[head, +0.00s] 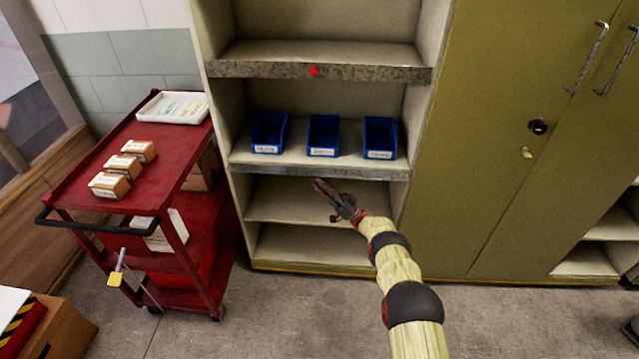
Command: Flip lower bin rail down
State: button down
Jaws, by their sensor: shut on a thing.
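The lower bin rail (270,170) is a grey metal strip along the front edge of the shelf that holds the blue bins. It lies level below the bins' fronts. My gripper (320,186) reaches up from the lower right, with its fingertips at the underside of the rail, near its middle. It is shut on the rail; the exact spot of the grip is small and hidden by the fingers. Three blue bins, left (269,133), middle (323,136) and right (380,138), stand upright on the shelf behind the rail, with white labels in front.
An upper rail (375,72) with a red knob (314,71) crosses the shelf above. A red cart (120,225) with small boxes and a white tray (174,107) stands at the left. An olive cabinet (500,130) closes off the right. The floor before the shelf is clear.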

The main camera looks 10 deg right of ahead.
jog(key=shift+w+f+n+g+y, duration=0.15)
jog(key=shift+n+g+y, duration=0.3)
jog(key=shift+n+g, duration=0.45)
jog(key=shift+f+n+g+y, duration=0.1)
jog(key=shift+n+g+y, duration=0.35)
jog(key=shift+n+g, duration=0.4)
jog(key=c, duration=1.8)
grip_release()
jog(key=shift+o, duration=0.7)
jog(key=shift+r+m+t+h, duration=0.15)
jog(key=shift+m+t+h, duration=0.2)
jog(key=shift+m+t, duration=0.35)
jog(key=shift+r+m+t+h, duration=0.15)
jog(key=shift+m+t+h, duration=0.2)
jog(key=shift+m+t, duration=0.25)
